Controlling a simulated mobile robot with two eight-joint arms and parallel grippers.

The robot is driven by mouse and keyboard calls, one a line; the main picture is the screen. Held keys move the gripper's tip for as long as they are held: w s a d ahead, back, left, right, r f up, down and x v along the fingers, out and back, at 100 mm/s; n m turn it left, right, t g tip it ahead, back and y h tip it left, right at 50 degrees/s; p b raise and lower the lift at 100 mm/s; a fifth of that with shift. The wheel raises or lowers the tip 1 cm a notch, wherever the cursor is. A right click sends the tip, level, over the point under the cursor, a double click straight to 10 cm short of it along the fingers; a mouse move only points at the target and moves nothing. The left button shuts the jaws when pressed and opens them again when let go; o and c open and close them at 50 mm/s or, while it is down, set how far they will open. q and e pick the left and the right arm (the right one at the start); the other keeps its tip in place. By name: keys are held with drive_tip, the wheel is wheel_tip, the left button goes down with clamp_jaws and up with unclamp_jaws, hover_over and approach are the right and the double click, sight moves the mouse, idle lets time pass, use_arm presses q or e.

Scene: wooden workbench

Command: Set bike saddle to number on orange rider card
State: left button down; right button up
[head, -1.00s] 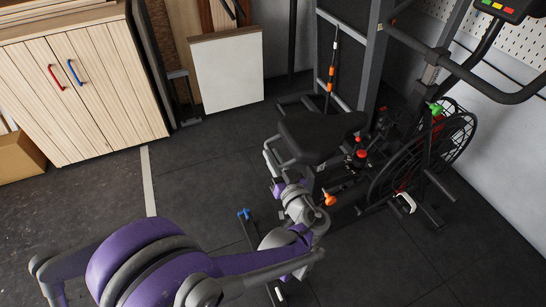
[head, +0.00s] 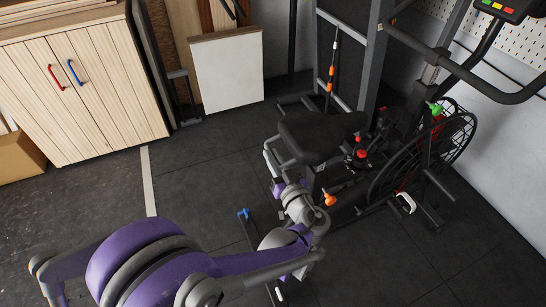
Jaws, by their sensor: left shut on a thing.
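The exercise bike's black saddle (head: 318,137) is at the centre of the head view. My left arm, purple and grey, comes in from the lower left. My left gripper (head: 285,151) is at the saddle's left side and shut on it; its fingertips are partly hidden. The seat post below the saddle is mostly hidden by the saddle and my arm, and no numbers on it can be read. An orange knob (head: 330,199) sits low on the bike frame. I cannot make out an orange rider card. My right gripper is not in view.
The bike's caged fan wheel (head: 424,150) and handlebar (head: 487,84) are at the right. A wooden cabinet (head: 85,95) stands at the back left, with a white board (head: 227,72) beside it. The dark floor between cabinet and bike is clear.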

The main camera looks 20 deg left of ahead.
use_arm(q)
wheel_tip(320, 180, up, 9)
drive_tip(key=p, duration=0.6)
drive_tip(key=shift+r+p, duration=0.3)
drive_tip(key=shift+p, duration=0.15)
drive_tip(key=shift+w, duration=0.1)
drive_tip(key=c, duration=0.8)
unclamp_jaws()
drive_tip(key=shift+c, duration=0.2)
drive_tip(key=shift+f, duration=0.1)
drive_tip(key=v, duration=1.1)
